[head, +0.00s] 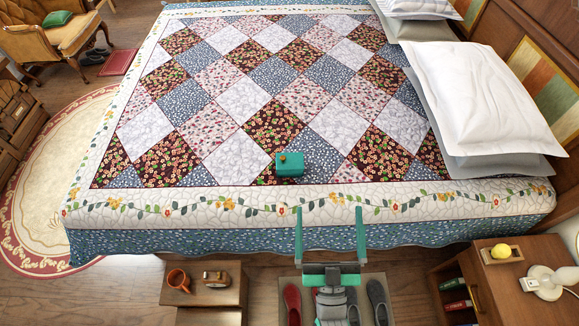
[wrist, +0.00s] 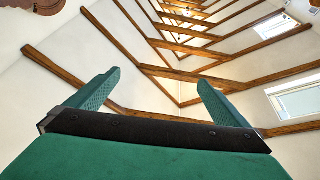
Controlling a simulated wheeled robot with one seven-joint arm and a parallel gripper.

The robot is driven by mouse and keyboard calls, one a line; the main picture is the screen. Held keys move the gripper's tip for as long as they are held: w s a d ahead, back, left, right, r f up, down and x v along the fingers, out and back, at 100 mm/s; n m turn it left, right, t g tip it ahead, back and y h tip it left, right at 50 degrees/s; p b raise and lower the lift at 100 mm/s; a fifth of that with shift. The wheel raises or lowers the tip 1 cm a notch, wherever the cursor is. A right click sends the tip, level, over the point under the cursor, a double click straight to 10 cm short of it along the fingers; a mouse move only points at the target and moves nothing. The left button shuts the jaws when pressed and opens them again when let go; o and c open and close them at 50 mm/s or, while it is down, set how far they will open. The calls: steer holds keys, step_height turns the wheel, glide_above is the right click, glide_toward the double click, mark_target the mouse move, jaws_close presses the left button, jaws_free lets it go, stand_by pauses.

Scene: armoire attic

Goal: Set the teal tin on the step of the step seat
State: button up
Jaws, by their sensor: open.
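The teal tin (head: 290,168) is a small box with an orange knob on its lid. In the head view it sits on the patchwork quilt (head: 230,105), close to the near edge of the bed. My gripper (head: 331,218) is open and empty, in front of the bed and a little right of the tin, not touching it. Its teal fingers (wrist: 155,92) point up toward the ceiling in the wrist view. A low wooden piece that looks like the step seat (head: 232,293) stands at the bottom left of my arm. Its lower step (head: 208,317) is cut off by the frame edge.
Shoes (head: 377,302) lie on a mat by my arm. A nightstand (head: 495,255) with a lamp stands at right. Pillows (head: 480,95) lie at the bed's right. The quilt around the tin is clear.

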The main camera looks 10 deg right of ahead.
steer(key=w+d+r+m+g+h, duration=0.2)
steer(key=d+r+m+g+h, duration=0.55)
steer(key=d+m+h, duration=0.4)
steer(key=w+d+r+m+g+h, duration=0.2)
steer(key=d+r+m+g+h, duration=0.4)
steer(key=d+m+g+h, duration=0.45)
steer(key=s+d+m+g+y, duration=0.2)
steer(key=d+m+g+y, duration=0.1)
steer(key=d+m+g, duration=0.55)
steer(key=m+t+y, duration=0.4)
steer(key=m+y, duration=0.2)
steer(key=y, duration=1.8)
glide_toward(290, 160)
steer(key=shift+s+d+f+n, duration=0.15)
steer(key=shift+s+n, duration=0.1)
steer(key=shift+s, duration=0.25)
steer(key=shift+a+f, duration=0.2)
step_height(290, 160, down, 5)
steer(key=shift+d+f, duration=0.1)
steer(key=shift+w+f, duration=0.15)
steer(key=shift+f, duration=1.1)
steer(key=shift+w+f, duration=0.15)
steer(key=shift+f, duration=1.15)
steer(key=c, duration=1.7)
